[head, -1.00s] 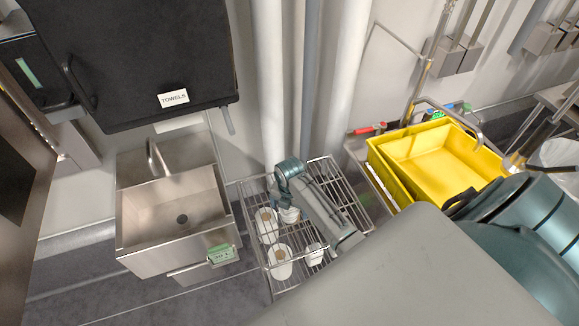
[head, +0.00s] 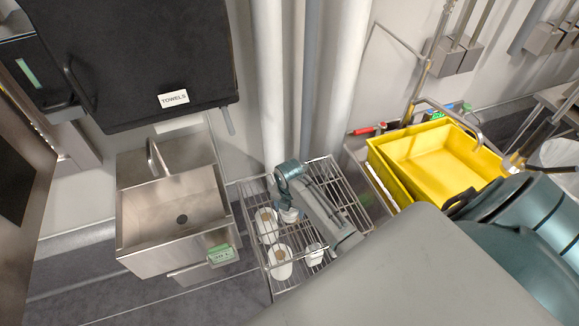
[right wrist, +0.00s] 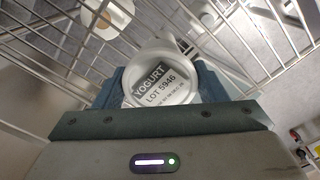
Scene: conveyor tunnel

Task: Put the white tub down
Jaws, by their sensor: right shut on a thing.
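The white tub (right wrist: 158,76) shows in the right wrist view with a label reading "YOGURT LOT 5946". The blue-green fingers of my right gripper (right wrist: 160,88) are shut on it, one on each side. In the head view the right gripper (head: 289,208) is over the wire rack (head: 263,262), and the tub (head: 290,215) shows just below it, mostly hidden by the gripper. I cannot tell whether the tub's base touches the rack wires. My left gripper is not in view.
White roll-like items with tan middles (head: 281,264) stand on the rack left of the tub. A smaller white item (head: 315,255) is nearer me. A steel sink (head: 178,215) stands left, a yellow bin (head: 440,160) right. Rack wires surround the gripper.

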